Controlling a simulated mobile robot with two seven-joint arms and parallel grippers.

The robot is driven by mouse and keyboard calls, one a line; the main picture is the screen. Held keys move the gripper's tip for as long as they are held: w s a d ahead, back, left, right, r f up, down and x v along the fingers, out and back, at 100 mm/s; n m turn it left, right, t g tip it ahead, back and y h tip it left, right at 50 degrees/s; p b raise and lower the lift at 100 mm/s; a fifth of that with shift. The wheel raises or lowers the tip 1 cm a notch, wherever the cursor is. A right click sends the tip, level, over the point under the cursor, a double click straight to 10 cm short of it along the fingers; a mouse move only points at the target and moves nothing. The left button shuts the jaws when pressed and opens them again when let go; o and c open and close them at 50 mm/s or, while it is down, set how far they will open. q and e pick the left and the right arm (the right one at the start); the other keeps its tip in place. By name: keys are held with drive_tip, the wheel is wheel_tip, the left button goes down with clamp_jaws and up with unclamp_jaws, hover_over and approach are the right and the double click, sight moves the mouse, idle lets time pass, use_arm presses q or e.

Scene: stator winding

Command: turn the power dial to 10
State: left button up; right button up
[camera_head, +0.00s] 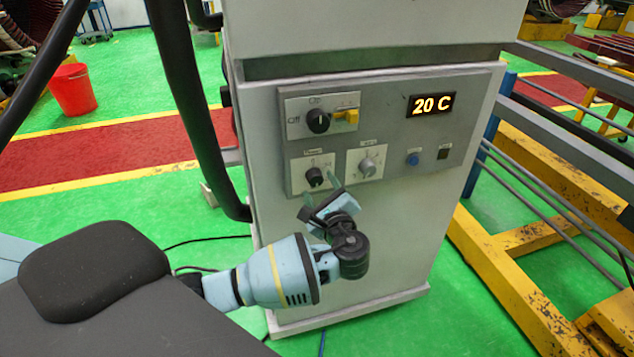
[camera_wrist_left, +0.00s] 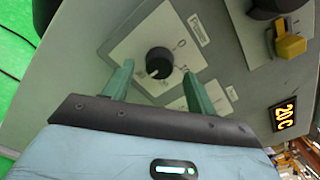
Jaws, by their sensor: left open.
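The power dial (camera_head: 314,177) is a small black round knob on a white plate at the lower left of the machine's grey control panel (camera_head: 470,130). It also shows in the left wrist view (camera_wrist_left: 159,61), with a light pointer mark on it. My left gripper (camera_head: 321,188) is open and empty just in front of the panel. In the left wrist view its two green fingers (camera_wrist_left: 157,68) point toward the dial, one to each side of it; I cannot tell whether they touch it. My right gripper is not in view.
A grey dial (camera_head: 367,167) sits close right of the power dial. Above are a large black switch (camera_head: 318,121) and a yellow-handled part (camera_head: 347,117). The display (camera_head: 431,104) reads 20 C. A blue button (camera_head: 413,159) is further right. Yellow and grey racks (camera_head: 530,237) stand right of the machine.

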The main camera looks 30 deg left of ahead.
sight(316, 181)
use_arm(q)
drive_tip(key=shift+x, duration=1.55)
drive_tip(key=c, duration=1)
